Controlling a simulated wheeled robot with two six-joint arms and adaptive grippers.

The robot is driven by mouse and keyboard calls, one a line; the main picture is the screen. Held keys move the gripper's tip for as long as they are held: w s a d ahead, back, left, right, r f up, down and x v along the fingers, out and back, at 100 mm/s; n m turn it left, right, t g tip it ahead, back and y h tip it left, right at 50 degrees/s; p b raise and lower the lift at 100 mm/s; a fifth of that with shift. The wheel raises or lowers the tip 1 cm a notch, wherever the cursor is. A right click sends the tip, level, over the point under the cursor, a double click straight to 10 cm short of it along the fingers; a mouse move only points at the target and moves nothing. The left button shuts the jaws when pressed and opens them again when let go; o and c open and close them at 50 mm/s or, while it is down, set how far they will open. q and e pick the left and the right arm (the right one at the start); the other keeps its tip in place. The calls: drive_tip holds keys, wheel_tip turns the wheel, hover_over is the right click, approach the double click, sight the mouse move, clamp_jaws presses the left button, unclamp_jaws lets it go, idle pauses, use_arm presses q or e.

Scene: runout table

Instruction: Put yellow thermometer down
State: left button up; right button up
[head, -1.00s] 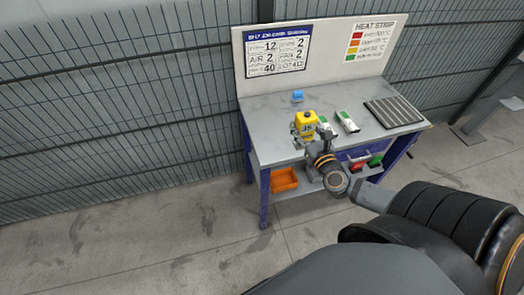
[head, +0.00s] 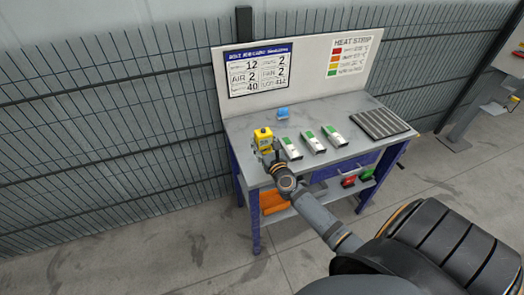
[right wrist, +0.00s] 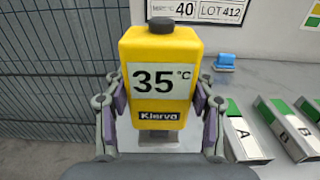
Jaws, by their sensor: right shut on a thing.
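The yellow thermometer (head: 263,135) is held upright at the front left of the table (head: 240,127). In the head view my right gripper (head: 266,151) is over the table's front left edge. I cannot tell whether the thermometer's foot touches the tabletop. My left gripper is not in view.
Several white and green labelled blocks, one marked A (right wrist: 243,140), lie right of the thermometer. A blue object (head: 282,113) lies behind. A ridged dark mat (head: 380,124) is at the right. An orange bin (head: 274,201) and red and green items sit below.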

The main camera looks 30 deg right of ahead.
sight(264, 153)
drive_tip(key=f+b, duration=0.1)
drive_tip(key=f, duration=0.1)
drive_tip(key=f+b, duration=0.1)
drive_tip(key=f, duration=0.1)
drive_tip(key=shift+w+a+b, duration=0.15)
drive_tip(key=shift+w+b, duration=0.15)
drive_tip(key=shift+w, duration=0.1)
drive_tip(key=shift+r, duration=0.1)
drive_tip(key=o, duration=0.6)
drive_tip(key=shift+s+f, duration=0.1)
drive_tip(key=shift+f, duration=0.15)
drive_tip(key=o, duration=0.5)
drive_tip(key=shift+c, duration=0.2)
drive_tip(key=shift+r, duration=0.1)
